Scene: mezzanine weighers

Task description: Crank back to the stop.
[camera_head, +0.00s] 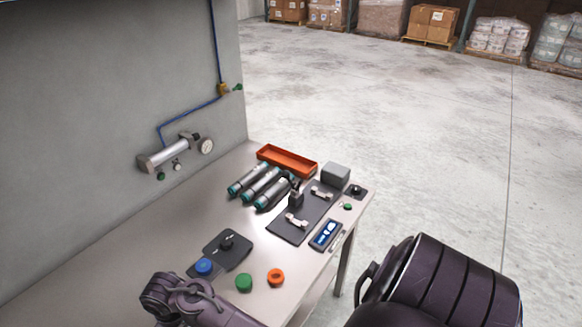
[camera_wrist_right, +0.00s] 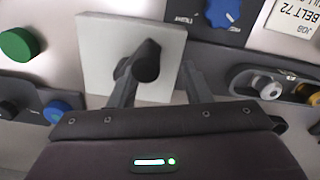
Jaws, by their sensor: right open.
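In the right wrist view a black crank (camera_wrist_right: 146,62) with a round knob stands on a light grey square plate (camera_wrist_right: 97,50). My right gripper (camera_wrist_right: 157,75) is open, with one finger on each side of the crank's knob. The knob is nearer the left finger; I cannot tell whether they touch. I cannot tell the crank's stop in either view. In the head view my dark arm links show along the bottom edge, and no gripper fingers can be made out there.
The right wrist view shows a green disc (camera_wrist_right: 18,45), a blue knob (camera_wrist_right: 223,12) and a printed card (camera_wrist_right: 294,20) nearby.

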